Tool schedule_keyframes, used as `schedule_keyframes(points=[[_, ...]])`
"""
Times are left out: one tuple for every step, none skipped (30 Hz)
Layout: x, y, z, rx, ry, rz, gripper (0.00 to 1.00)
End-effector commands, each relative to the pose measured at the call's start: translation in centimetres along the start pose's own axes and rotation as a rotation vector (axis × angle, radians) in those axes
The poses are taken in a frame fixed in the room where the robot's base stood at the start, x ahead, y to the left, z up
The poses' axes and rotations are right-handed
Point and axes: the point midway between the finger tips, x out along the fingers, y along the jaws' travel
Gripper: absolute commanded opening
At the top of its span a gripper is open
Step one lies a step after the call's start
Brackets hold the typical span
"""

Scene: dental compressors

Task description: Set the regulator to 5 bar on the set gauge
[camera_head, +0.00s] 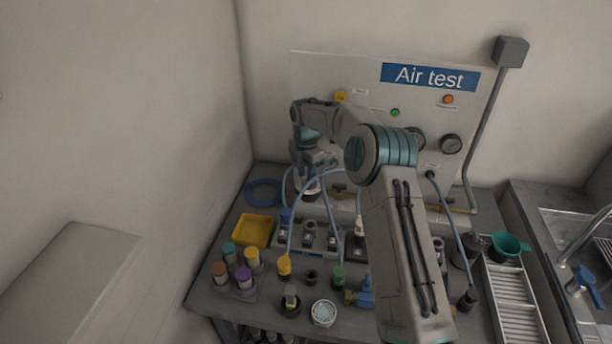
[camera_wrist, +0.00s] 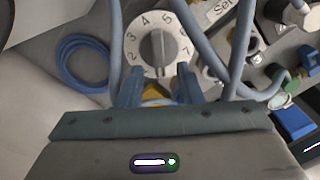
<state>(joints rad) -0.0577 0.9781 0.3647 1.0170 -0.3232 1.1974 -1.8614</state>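In the wrist view a round pale dial (camera_wrist: 158,42) carries numbers from 2 to 7 and a grey raised bar across its middle, pointing roughly up and down the picture. I take it to be the regulator knob; I cannot make it out in the head view. My gripper (camera_wrist: 160,76) has two blue fingers, apart, at the dial's lower edge, with no object clearly held. In the head view my gripper (camera_head: 308,188) points down at the back left of the bench. Two round gauges, one partly behind my arm (camera_head: 416,138) and one clear (camera_head: 451,144), are on the panel; their readings are illegible.
Blue hoses loop closely on both sides of my gripper. A coiled blue hose (camera_head: 263,193) and a yellow tray (camera_head: 254,230) lie to the left. The Air test panel (camera_head: 340,72) stands behind.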

Motion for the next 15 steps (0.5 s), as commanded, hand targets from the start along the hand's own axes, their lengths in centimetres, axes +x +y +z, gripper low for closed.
schedule_keyframes(points=[[0.5, 0.0, 0.0, 0.000, 0.000, -0.001, 0.33], [0.8, 0.0, 0.0, 0.000, 0.000, -0.001, 0.33], [1.2, 0.0, 0.0, 0.000, 0.000, -0.002, 0.33], [1.4, 0.0, 0.0, 0.001, 0.000, -0.001, 0.33], [1.6, 0.0, 0.0, 0.001, 0.000, 0.000, 0.33], [1.8, 0.0, 0.0, 0.001, 0.000, 0.000, 0.33], [1.9, 0.0, 0.0, 0.001, 0.000, 0.000, 0.33], [1.9, 0.0, 0.0, 0.001, -0.001, 0.000, 0.33], [2.0, 0.0, 0.0, 0.001, -0.001, 0.000, 0.33], [2.0, 0.0, 0.0, 0.001, -0.001, 0.001, 0.33], [2.0, 0.0, 0.0, 0.001, -0.001, 0.001, 0.33], [2.0, 0.0, 0.0, 0.001, -0.001, 0.001, 0.33], [2.0, 0.0, 0.0, 0.001, -0.001, 0.001, 0.33], [2.0, 0.0, 0.0, 0.001, -0.001, 0.001, 0.33], [2.0, 0.0, 0.0, 0.001, -0.001, 0.001, 0.33]])
